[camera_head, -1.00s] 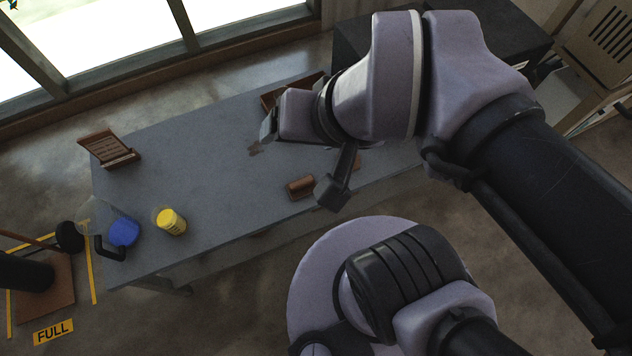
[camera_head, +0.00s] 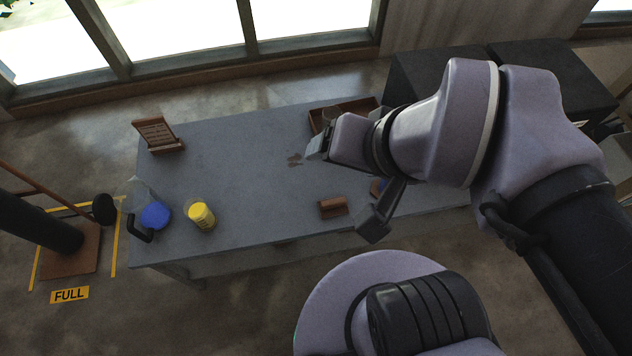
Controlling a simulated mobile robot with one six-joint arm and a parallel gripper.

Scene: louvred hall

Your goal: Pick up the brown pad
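A small brown block-like pad (camera_head: 333,207) lies on the grey table (camera_head: 235,190) near its front edge, right of the middle. My gripper (camera_head: 315,146) is above the table, farther back and slightly left of the pad, and apart from it. Its fingertips are small and turned away, so I cannot tell whether they are open. A second brown item with some blue (camera_head: 378,188) is partly hidden behind a part of my arm.
A flat brown patch (camera_head: 294,160) marks the table near my gripper. A brown tray (camera_head: 350,108) is at the back, a wooden stand (camera_head: 158,135) at back left. A yellow can (camera_head: 201,216) and a clear jug with blue contents (camera_head: 156,215) stand at front left.

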